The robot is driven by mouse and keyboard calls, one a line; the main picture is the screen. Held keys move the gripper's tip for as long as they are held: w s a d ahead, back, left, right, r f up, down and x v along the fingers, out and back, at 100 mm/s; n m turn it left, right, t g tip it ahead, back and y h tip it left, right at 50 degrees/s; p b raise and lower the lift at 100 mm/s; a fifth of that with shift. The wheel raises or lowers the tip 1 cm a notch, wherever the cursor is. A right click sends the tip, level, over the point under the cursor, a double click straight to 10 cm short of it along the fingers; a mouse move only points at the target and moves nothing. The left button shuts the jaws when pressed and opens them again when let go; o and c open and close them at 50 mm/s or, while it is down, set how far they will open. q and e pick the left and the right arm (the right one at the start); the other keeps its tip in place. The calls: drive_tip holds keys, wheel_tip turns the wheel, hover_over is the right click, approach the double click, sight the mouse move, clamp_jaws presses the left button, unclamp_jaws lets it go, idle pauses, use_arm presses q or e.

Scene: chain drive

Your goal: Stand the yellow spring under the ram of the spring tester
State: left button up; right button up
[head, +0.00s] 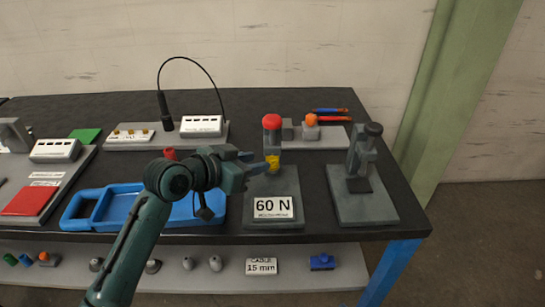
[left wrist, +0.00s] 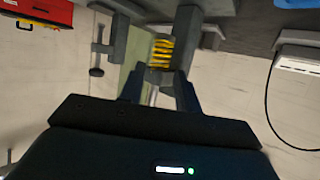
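The yellow spring (head: 272,162) is upright below the ram of the spring tester (head: 272,140), the grey stand with the red knob and the 60 N label. Whether it rests fully on the tester's seat is hard to tell. My left gripper (head: 258,164) is just left of the spring at about its height. In the left wrist view the spring (left wrist: 161,54) shows just beyond my left fingertips (left wrist: 157,82), with a gap between the fingers, which look open. My right gripper is not in view.
A second grey press (head: 362,170) stands to the right. A blue tray (head: 75,215) lies under my left arm. Behind are a grey plate with pens (head: 330,115) and a board with a white box (head: 201,125) and black cable.

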sight(268, 157)
use_arm(q)
drive_tip(key=shift+r+p+x, duration=0.1)
drive_tip(key=shift+p+x, duration=0.1)
drive_tip(key=shift+x, duration=1.15)
drive_tip(key=shift+r+p+x, duration=0.15)
drive_tip(key=shift+x, duration=1.2)
drive_tip(key=shift+w, duration=0.15)
drive_tip(key=c, duration=0.7)
